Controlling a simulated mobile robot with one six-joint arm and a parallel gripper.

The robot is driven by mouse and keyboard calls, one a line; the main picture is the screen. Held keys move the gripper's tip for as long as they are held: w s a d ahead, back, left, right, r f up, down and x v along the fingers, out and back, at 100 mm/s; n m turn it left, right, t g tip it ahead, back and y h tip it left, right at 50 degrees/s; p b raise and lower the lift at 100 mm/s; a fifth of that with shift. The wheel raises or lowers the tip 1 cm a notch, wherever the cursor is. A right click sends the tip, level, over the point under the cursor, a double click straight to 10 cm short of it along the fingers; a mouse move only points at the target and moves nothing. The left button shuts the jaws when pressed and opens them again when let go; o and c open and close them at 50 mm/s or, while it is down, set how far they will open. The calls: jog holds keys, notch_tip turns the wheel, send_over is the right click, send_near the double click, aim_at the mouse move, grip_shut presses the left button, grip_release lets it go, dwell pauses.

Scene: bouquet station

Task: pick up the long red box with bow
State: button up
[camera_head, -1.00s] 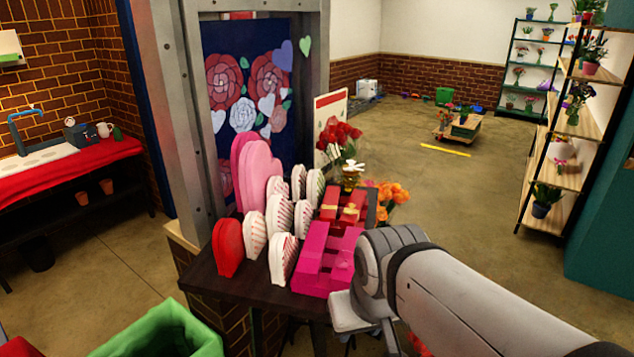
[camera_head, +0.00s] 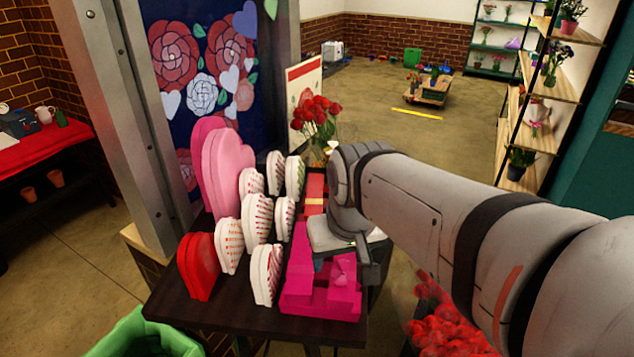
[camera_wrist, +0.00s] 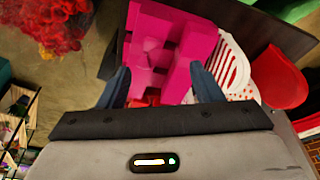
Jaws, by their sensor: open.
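The red box with a gold bow (camera_head: 315,188) lies on the dark table behind the magenta boxes (camera_head: 318,292), partly hidden by my arm. A second red box seen earlier is now hidden. In the wrist view, a small patch of red (camera_wrist: 147,97) shows between the finger bases, mostly covered by my gripper's body; I cannot tell which box it is. My gripper (camera_wrist: 160,75) is open and empty, its fingers pointing towards the magenta boxes, which also show in the wrist view (camera_wrist: 165,45). In the head view my gripper (camera_head: 345,258) is above the table's right side.
Several white heart boxes (camera_head: 257,217), pink hearts (camera_head: 226,172) and a red heart box (camera_head: 198,265) stand upright left of the boxes. Red roses (camera_head: 316,118) in a vase stand behind. A green bin (camera_head: 140,335) is at front left. Red flowers (camera_head: 447,320) are below right.

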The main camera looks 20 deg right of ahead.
jog(key=shift+o, duration=0.6)
jog(key=w+d+r+m+g+b, duration=0.1)
jog(key=w+d, duration=0.3)
jog(key=w, duration=1.1)
jog(key=shift+d+r+m+g+b, duration=0.25)
jog(key=shift+m+g+b, duration=0.1)
jog(key=shift+m, duration=0.45)
jog(key=w+d+f+m, duration=0.1)
jog(key=w+d, duration=0.1)
jog(key=w, duration=0.2)
jog(key=w+d+f+g+b, duration=0.1)
jog(key=w+d+f, duration=0.1)
jog(key=w, duration=0.3)
jog(key=w+d+f+m, duration=0.1)
jog(key=w+d+f, duration=0.1)
jog(key=w, duration=0.3)
jog(key=shift+w+d+f+m+g, duration=0.2)
jog(key=shift+d+m+g, duration=0.1)
jog(key=shift+d, duration=0.35)
jog(key=shift+w+d+f, duration=0.15)
jog(key=shift+w, duration=0.05)
jog(key=shift+f, duration=0.4)
notch_tip(320, 180, down, 7)
jog(key=shift+r+p, duration=0.1)
jog(key=shift+p, duration=0.35)
jog(key=shift+c, duration=0.3)
jog(key=c, duration=1.1)
